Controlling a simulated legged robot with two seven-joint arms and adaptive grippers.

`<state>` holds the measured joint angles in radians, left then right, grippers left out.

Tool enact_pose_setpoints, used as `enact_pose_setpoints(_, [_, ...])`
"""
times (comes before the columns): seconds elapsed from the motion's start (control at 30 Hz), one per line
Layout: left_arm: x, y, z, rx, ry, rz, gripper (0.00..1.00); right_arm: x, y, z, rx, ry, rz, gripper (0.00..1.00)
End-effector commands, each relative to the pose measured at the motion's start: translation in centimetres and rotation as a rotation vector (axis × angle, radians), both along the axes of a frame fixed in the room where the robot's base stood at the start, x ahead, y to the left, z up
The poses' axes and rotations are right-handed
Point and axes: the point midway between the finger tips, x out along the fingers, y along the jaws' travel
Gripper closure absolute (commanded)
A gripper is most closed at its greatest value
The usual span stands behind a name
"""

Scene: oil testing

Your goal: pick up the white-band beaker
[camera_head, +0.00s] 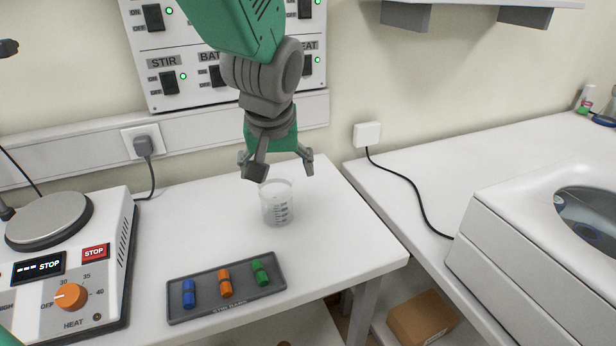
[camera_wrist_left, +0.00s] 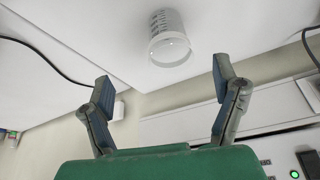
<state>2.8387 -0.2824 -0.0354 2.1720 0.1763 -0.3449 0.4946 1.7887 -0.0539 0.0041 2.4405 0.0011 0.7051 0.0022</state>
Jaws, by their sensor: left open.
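A clear beaker with a white band and dark graduation marks (camera_head: 277,204) stands upright on the white table, behind the tray. My left gripper (camera_head: 279,172) comes down from above, with its fingers spread just over and behind the beaker's rim. In the left wrist view the beaker (camera_wrist_left: 168,38) shows beyond the two spread fingers of the left gripper (camera_wrist_left: 160,92), with nothing between them. The gripper is apart from the beaker. My right gripper is not in view.
A grey tray (camera_head: 188,316) with blue, orange and green pieces lies in front of the beaker. A hotplate stirrer (camera_head: 75,300) stands at left. A switch panel (camera_head: 190,98) is on the wall behind. A white machine (camera_head: 500,240) stands right, past a gap between tables.

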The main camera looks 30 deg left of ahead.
Motion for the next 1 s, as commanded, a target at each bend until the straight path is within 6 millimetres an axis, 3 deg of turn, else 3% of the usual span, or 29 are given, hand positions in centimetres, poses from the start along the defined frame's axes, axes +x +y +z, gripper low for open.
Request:
enact_pose_setpoints(0.4, [2.3, 1.1, -6.8, 0.019, 0.004, -0.005, 0.18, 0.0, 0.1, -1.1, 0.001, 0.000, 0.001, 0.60])
enact_pose_setpoints(0.63, [2.9, 1.6, -8.2, 0.019, 0.002, -0.004, 0.18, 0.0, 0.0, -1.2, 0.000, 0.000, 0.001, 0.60])
enact_pose_setpoints(0.9, [4.5, 3.1, -11.8, 0.011, 0.003, -0.002, 0.18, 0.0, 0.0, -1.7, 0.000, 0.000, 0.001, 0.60])
enact_pose_setpoints(1.0, [4.7, 3.3, -12.3, 0.011, 0.001, -0.001, 0.18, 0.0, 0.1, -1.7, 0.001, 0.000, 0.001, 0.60])
